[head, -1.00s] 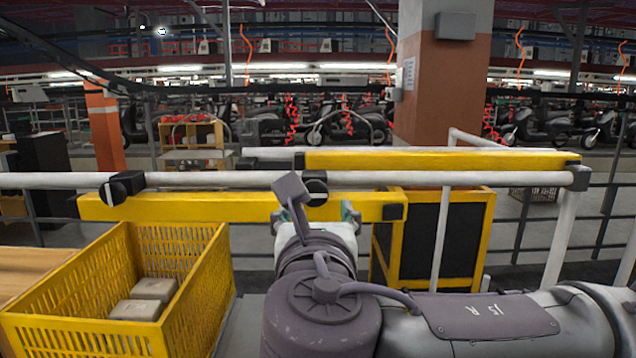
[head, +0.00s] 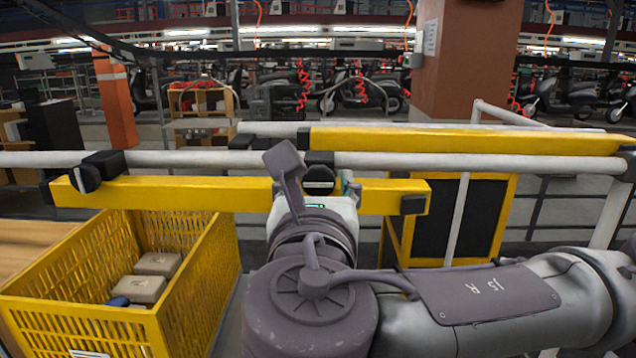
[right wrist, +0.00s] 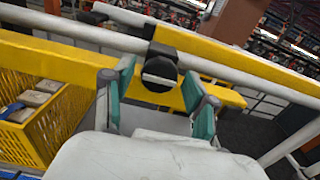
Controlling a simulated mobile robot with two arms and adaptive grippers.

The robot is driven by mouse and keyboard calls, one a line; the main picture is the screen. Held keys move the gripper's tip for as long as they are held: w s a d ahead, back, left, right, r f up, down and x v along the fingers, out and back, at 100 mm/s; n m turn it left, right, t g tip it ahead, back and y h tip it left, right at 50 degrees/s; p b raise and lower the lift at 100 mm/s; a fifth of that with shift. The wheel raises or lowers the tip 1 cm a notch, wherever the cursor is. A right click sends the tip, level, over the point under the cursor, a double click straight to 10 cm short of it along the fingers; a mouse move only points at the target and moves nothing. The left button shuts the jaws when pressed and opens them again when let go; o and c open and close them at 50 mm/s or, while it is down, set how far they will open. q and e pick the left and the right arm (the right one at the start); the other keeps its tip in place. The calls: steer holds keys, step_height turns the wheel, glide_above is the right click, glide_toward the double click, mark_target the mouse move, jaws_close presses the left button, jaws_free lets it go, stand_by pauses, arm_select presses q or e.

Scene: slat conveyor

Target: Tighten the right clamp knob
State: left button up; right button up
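The right clamp knob (head: 319,174) is a round black knob with a pale stripe across its face. It sits on a black clamp block on the white rail, by the yellow bar (head: 200,194). In the right wrist view the knob (right wrist: 159,76) lies beyond and between the fingertips. My right gripper (head: 313,191) is just in front of it in the head view. Its teal-padded fingers are spread in the right wrist view (right wrist: 160,92), with nothing held. No contact with the knob can be made out. My left gripper is not in view.
A left clamp knob (head: 87,178) sits on the same rail (head: 210,159). A yellow crate (head: 195,290) with grey blocks and a blue item stands at lower left. A second yellow bar (head: 470,139) runs behind. A dark yellow-framed panel (head: 507,220) stands at right.

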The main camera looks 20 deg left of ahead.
steer(key=shift+w, duration=0.15)
steer(key=c, duration=0.8)
steer(key=shift+f+b, duration=0.1)
steer(key=shift+b, duration=0.2)
steer(key=shift+f+m+b, duration=0.15)
steer(key=shift+m+b, duration=0.35)
steer(key=shift+b, duration=0.15)
steer(key=m+b, duration=1.1)
steer(key=b, duration=0.3)
steer(key=shift+d+f, duration=0.1)
steer(key=m+b, duration=0.3)
steer(key=m, duration=0.1)
steer(key=shift+r+m+b, duration=0.2)
steer(key=shift+m+b, duration=0.45)
steer(key=shift+m, duration=0.25)
steer(key=o, duration=1.2)
steer(key=shift+w, duration=0.15)
steer(key=shift+c, duration=0.2)
